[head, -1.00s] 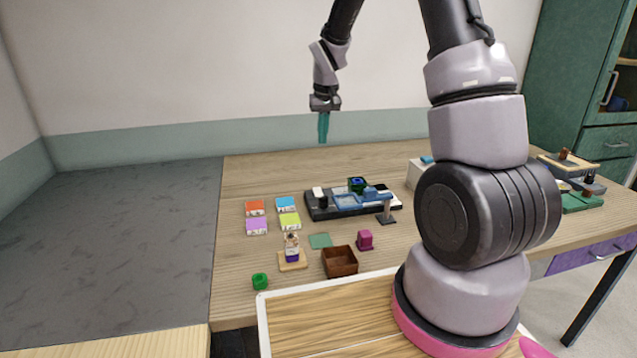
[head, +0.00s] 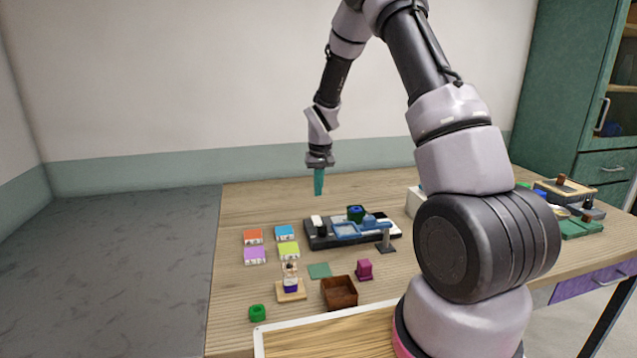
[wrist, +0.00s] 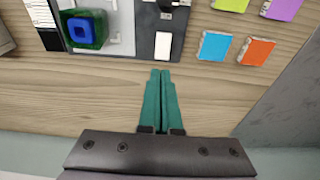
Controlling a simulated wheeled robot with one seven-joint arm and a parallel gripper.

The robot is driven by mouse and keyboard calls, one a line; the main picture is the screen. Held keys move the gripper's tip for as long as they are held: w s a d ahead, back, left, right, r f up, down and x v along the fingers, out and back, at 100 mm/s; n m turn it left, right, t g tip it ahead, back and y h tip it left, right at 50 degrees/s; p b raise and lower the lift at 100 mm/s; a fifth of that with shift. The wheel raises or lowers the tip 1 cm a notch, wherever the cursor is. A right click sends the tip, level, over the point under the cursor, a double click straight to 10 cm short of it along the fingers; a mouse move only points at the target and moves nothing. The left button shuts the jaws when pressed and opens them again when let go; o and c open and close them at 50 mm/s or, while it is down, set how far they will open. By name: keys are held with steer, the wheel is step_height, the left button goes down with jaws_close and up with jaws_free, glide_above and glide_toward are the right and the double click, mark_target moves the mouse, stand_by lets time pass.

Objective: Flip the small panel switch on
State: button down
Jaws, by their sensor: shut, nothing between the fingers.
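A dark panel (head: 322,238) lies toward the back of the table. A small white piece (head: 317,221) at its left end looks like the switch; its setting cannot be told. In the wrist view, the white piece (wrist: 163,46) sits on the dark panel (wrist: 146,40), just beyond my fingertips and almost in line with them. My gripper (head: 319,192) points down above the back of the table, behind the panel. Its teal fingers are together and empty; they also show in the wrist view (wrist: 160,73). They look apart from the panel.
A brown open box (head: 339,292) stands in front. The table behind the panel is clear.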

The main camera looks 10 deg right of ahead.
mark_target(317, 217)
steer(key=f, duration=0.3)
steer(key=w+f, duration=0.1)
steer(key=f, duration=0.4)
steer(key=shift+w+f, duration=0.2)
steer(key=shift+f, duration=0.1)
steer(key=shift+w+f, duration=0.1)
steer(key=shift+f, duration=0.15)
steer(key=shift+s+r, duration=0.15)
steer(key=shift+s, duration=0.7)
steer(key=shift+r, duration=0.3)
step_height(317, 217, up, 13)
steer(key=s, duration=0.2)
steer(key=shift+r, duration=0.15)
